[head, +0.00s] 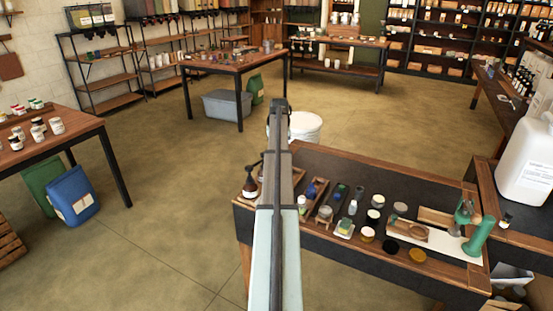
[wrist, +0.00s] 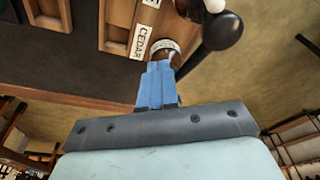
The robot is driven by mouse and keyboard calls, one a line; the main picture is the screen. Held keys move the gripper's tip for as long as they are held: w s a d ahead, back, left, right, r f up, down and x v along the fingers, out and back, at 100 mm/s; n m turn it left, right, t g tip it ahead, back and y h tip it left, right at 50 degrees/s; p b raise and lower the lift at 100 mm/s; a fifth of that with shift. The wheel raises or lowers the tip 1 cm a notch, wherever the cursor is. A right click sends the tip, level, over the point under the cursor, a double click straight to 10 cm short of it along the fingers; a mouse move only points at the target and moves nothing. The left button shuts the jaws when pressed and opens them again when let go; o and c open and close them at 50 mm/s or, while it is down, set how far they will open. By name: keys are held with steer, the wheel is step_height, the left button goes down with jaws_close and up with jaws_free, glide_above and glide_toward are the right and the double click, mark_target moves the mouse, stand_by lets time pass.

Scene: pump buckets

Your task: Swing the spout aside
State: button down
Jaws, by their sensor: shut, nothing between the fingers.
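My gripper (wrist: 160,66) is shut and empty, its blue fingers pressed together in the wrist view. Just past the fingertips is a brown round part with a pale band (wrist: 165,46). A dark stem with a black ball end (wrist: 222,32) runs beside the fingers on the right; I cannot tell whether they touch, or whether it is the spout. In the head view, a brown bottle with a black top (head: 250,182) stands at the workbench's (head: 350,262) left end, beside my arm. My arm hides the fingers there. A white bucket (head: 306,127) stands on the floor behind my arm, partly hidden.
The workbench holds small jars, wooden trays and a green tool (head: 478,236) at its right end. A wooden tray with a "CEDAR" label (wrist: 138,42) is close to the fingers. A large white jug (head: 527,165) stands at right. Open floor (head: 170,200) lies to the left.

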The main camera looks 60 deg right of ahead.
steer(key=shift+s+a, duration=0.15)
steer(key=d+v, duration=0.1)
steer(key=v, duration=0.6)
stand_by(0.9)
steer(key=shift+a, duration=0.15)
